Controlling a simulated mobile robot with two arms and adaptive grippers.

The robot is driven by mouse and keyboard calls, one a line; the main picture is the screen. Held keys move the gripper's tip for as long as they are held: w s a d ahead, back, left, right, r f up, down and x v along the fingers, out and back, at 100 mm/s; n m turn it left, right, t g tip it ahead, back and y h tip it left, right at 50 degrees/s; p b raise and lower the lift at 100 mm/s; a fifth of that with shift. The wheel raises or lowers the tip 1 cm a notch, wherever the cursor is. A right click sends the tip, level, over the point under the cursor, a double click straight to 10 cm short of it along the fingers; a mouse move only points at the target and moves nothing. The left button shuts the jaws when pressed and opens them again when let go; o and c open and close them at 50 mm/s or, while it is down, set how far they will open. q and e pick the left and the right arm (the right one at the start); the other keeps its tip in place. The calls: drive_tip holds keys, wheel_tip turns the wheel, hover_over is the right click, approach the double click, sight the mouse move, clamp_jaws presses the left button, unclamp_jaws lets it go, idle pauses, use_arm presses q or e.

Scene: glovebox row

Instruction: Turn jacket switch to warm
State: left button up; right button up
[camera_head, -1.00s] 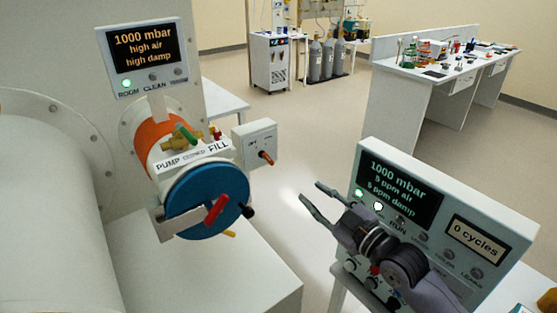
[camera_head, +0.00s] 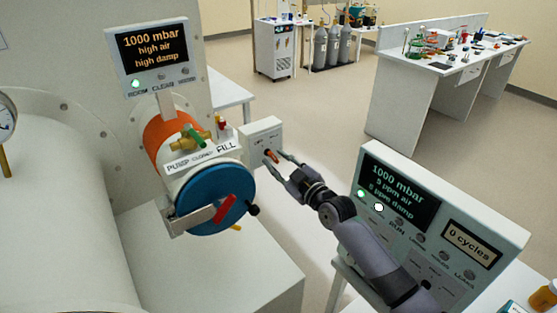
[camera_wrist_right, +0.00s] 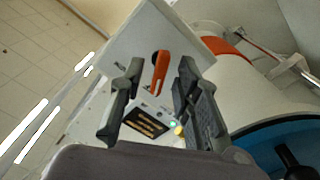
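The jacket switch is an orange-red lever (camera_head: 270,156) on the front of a white box (camera_head: 262,134) beside the port. In the right wrist view the orange lever (camera_wrist_right: 160,70) stands between the two fingers, with a gap on each side. My right gripper (camera_head: 275,164) is open at the box front, its fingertips close to the lever; in the wrist view the open gripper (camera_wrist_right: 160,82) straddles it. I cannot tell whether a finger touches the box. The labels on the box are too small to read. My left gripper is not in view.
The port with its blue door (camera_head: 215,198) and red handle (camera_head: 226,209) is left of the box. A display panel (camera_head: 418,208) reading "0 cycles" stands at the right, close to my right arm. A white bench (camera_head: 395,110) is farther back. Open floor lies behind the gripper.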

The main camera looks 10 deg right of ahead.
drive_tip(key=shift+c, duration=0.6)
clamp_jaws()
